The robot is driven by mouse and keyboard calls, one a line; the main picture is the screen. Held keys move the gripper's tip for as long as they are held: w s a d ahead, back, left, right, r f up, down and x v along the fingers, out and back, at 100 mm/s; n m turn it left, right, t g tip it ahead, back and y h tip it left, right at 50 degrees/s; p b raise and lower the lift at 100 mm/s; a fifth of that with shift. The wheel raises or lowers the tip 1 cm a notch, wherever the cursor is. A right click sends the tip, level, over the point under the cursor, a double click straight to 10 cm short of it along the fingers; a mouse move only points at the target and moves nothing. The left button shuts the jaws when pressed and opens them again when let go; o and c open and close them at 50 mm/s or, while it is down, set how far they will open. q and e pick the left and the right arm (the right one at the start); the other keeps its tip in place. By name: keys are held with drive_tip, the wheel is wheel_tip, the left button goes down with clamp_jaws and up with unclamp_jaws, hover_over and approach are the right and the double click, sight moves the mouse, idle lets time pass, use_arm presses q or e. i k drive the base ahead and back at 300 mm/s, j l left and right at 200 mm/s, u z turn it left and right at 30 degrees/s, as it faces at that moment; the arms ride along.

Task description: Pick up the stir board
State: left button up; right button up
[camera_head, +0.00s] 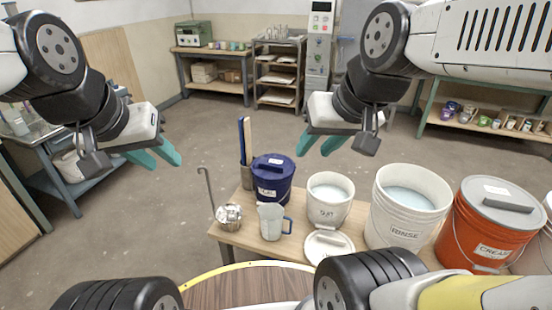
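A pale wooden board (248,138) and a blue board (241,142) stand upright in a grey-brown holder (247,176) at the table's back left corner. The frames do not label which one is the stir board. Their lower ends are hidden inside the holder. My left gripper (167,165) is open and empty, in the air well left of the boards. My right gripper (313,153) is open and empty, in the air to the right of the boards, above the buckets.
The wooden table (250,243) holds a lidded blue bucket (272,180) right beside the holder, a white bucket (329,203), a RINSE bucket (405,210), an orange bucket (480,228), a pitcher (270,221), a ladle (229,215) and a white lid (328,246). Floor left of the table is clear.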

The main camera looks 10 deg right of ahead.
sight(240, 120)
drive_tip(key=j+u, duration=0.1)
drive_tip(key=u, duration=0.25)
drive_tip(key=j+u, duration=0.1)
drive_tip(key=u, duration=0.25)
drive_tip(key=j+u, duration=0.15)
drive_tip(key=u, duration=0.2)
drive_tip(key=i+j+u, duration=0.25)
drive_tip(key=i+j, duration=0.3)
drive_tip(key=j, duration=0.2)
drive_tip(key=i+j+u, duration=0.3)
drive_tip(key=i+j, duration=0.3)
drive_tip(key=i+j+z, duration=0.1)
drive_tip(key=i+z, duration=0.25)
drive_tip(key=i, duration=0.2)
drive_tip(key=i+j+z, duration=0.3)
drive_tip(key=i, duration=0.2)
drive_tip(key=i+l+z, duration=0.15)
drive_tip(key=z, duration=0.3)
drive_tip(key=i+z, duration=0.65)
drive_tip(key=z, duration=0.25)
drive_tip(key=i+j+z, duration=0.1)
drive_tip(key=i+z, duration=0.2)
drive_tip(key=z, duration=0.15)
drive_tip(key=i+l+z, duration=0.15)
drive_tip(key=i+z, duration=0.55)
drive_tip(key=i, duration=0.3)
